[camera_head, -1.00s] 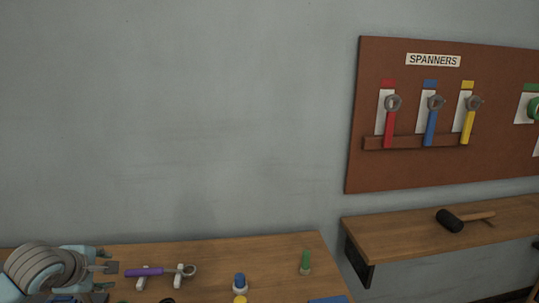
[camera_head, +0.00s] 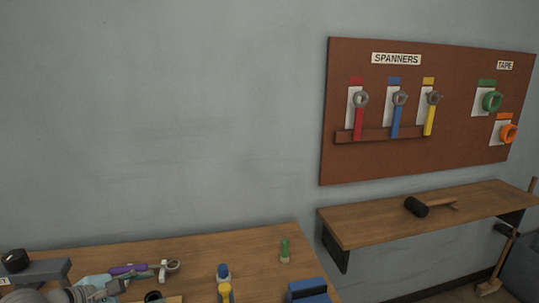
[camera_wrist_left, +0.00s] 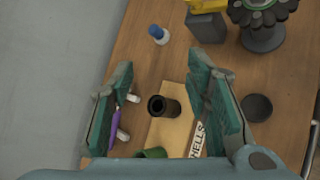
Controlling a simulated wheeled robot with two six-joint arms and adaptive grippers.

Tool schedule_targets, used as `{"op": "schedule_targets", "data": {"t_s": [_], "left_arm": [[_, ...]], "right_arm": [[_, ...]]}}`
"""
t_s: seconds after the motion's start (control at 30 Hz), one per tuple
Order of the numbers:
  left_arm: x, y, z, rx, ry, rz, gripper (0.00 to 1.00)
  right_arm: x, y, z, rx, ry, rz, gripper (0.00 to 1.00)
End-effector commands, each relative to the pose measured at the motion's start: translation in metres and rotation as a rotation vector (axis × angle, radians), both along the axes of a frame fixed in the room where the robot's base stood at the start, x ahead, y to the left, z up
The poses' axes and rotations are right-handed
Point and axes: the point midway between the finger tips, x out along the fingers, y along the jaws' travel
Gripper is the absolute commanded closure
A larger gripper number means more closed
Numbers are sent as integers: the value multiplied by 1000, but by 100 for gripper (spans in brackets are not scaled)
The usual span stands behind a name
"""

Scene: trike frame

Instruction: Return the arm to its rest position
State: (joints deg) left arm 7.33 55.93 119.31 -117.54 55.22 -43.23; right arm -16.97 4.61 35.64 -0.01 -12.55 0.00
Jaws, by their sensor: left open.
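My left gripper (camera_head: 98,288) is at the lower left of the head view, low over the workbench (camera_head: 255,240). In the left wrist view its two teal fingers (camera_wrist_left: 160,95) stand wide apart with nothing gripped between them. Below them is a black hollow cylinder (camera_wrist_left: 164,106) on a light wooden board. A purple-handled spanner (camera_head: 127,268) rests on white supports just behind the gripper in the head view. In the wrist view its purple handle (camera_wrist_left: 114,118) is partly hidden by the left finger. My right gripper is in neither view.
A pegboard (camera_head: 430,160) holds red, blue and yellow spanners and tape rolls. A mallet (camera_head: 418,206) lies on the wall shelf (camera_head: 365,230).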

Motion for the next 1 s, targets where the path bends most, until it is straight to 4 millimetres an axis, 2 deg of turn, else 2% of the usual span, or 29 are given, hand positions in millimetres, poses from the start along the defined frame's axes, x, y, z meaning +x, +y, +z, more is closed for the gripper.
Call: {"op": "schedule_targets", "data": {"t_s": [0.03,0.07,0.13,0.17,0.2,0.23,0.27,0.3,0.33,0.37,0.4,0.47,0.5,0.6,0.7,0.8,0.9,0.93,1.0], "left_arm": [[-3,-24,4,-128,-16,-23,56],[-6,-39,10,-223,-27,-36,56],[-14,-76,33,-516,-53,-54,56],[-18,-89,48,-687,-63,-50,56],[-25,-100,72,-959,-74,-26,56],[-28,-98,90,-1188,-75,15,56],[-31,-88,105,-1435,-73,78,56],[-33,-59,112,-1787,-64,211,56],[-34,-31,103,-2057,-53,351,56],[-38,-3,81,-2301,-43,517,56],[-46,23,46,-2541,-32,731,56],[-66,43,-11,-2789,-22,1045,56],[-82,47,-46,2868,19,-1237,56],[-125,36,-117,2421,12,-1372,56],[-171,11,-166,2070,12,-1468,56],[-215,-21,-199,1773,15,-1541,56],[-260,-54,-218,1507,15,-1604,56],[-264,-58,-233,1468,22,-1615,56],[-255,-52,-281,1462,40,-1625,56]], "right_arm": [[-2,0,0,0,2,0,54],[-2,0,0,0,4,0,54],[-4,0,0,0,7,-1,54],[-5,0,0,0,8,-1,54],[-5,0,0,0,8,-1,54],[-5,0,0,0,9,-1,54],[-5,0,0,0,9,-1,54],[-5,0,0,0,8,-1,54],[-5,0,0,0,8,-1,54],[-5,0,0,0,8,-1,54],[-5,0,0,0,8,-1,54],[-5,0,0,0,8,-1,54],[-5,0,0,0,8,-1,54],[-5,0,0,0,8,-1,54],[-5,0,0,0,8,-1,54],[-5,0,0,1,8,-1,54],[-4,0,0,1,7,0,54],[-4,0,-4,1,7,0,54],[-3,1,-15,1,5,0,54]]}}
